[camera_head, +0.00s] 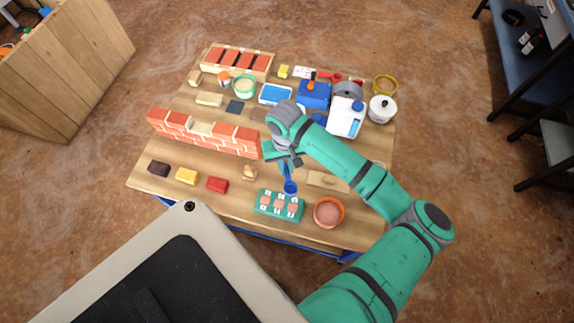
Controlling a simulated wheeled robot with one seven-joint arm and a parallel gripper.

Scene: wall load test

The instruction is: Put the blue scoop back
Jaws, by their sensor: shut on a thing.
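The blue scoop (290,187) hangs bowl-down below my gripper (287,164), in the front middle of the wooden table. My gripper is shut on its handle; the fingers are small in this view and partly hidden by the wrist. The scoop's bowl appears just behind the green tray (259,206), which holds several pinkish and white pieces. I cannot tell how high the scoop is above the table.
A round pot with pinkish contents (328,212) stands right of the green tray. A brick wall (204,135) stands at the left middle. Blue boxes (313,94), a white-and-blue container (345,117) and a white lidded pot (382,108) crowd the back right. The front left has bare wood between small blocks.

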